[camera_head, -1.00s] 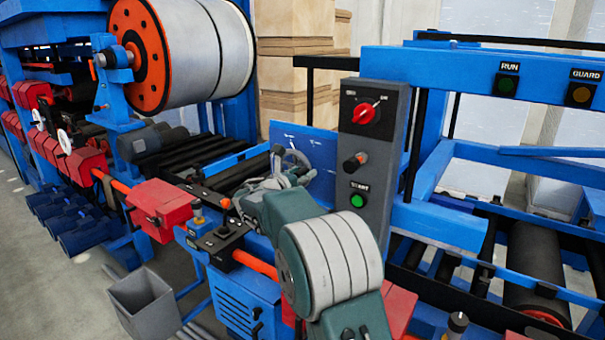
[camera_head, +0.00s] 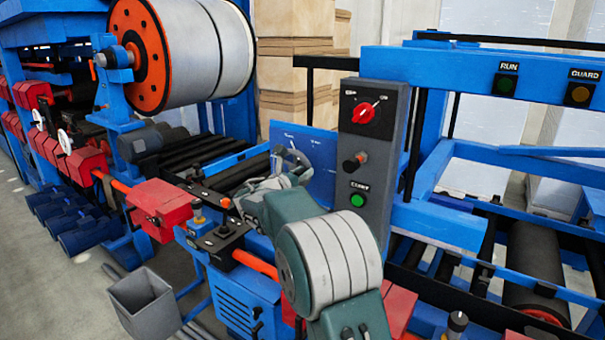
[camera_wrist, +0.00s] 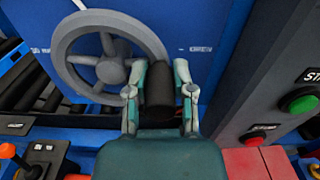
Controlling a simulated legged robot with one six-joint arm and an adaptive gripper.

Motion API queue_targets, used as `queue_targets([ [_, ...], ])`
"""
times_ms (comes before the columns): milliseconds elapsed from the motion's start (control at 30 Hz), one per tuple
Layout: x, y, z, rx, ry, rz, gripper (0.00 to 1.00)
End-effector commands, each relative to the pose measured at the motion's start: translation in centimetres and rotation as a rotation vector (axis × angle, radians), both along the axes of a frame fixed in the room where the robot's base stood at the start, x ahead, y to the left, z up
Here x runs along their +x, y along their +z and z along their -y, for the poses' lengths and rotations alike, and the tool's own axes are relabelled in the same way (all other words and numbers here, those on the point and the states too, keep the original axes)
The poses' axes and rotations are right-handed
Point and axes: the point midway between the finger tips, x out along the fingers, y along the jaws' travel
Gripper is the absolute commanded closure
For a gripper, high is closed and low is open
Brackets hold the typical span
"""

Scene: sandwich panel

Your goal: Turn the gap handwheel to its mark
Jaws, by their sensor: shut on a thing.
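The grey spoked handwheel (camera_wrist: 105,72) stands on a blue panel (camera_wrist: 215,15) in the wrist view. In the head view the wheel (camera_head: 292,156) is partly hidden behind my gripper. My gripper (camera_wrist: 160,72) is shut on the wheel's dark cylindrical handle (camera_wrist: 159,95), with one finger on each side. The handle sits at the wheel's right side in the wrist view. Small white markings show on the panel left of the wheel (camera_wrist: 40,50) and right of it (camera_wrist: 200,49). They are too small to read, and no pointer on the wheel is clear.
A grey control box (camera_head: 373,140) with a red selector (camera_head: 367,113), a dark knob and a green button (camera_head: 357,200) stands close right of the panel. A joystick box (camera_head: 222,237) is at the lower left. Black rollers lie behind on the left.

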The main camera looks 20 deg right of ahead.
Motion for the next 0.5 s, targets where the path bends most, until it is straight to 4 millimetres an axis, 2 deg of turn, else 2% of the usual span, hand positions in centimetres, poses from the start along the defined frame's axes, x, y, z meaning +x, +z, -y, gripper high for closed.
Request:
queue_targets([
  [267, 0.1, -0.6, -0.1, 0.043, 0.005, 0.058, 1.0],
  [500, 0.0, -1.7, -0.1, 0.142, 0.005, 0.204, 1.0],
])
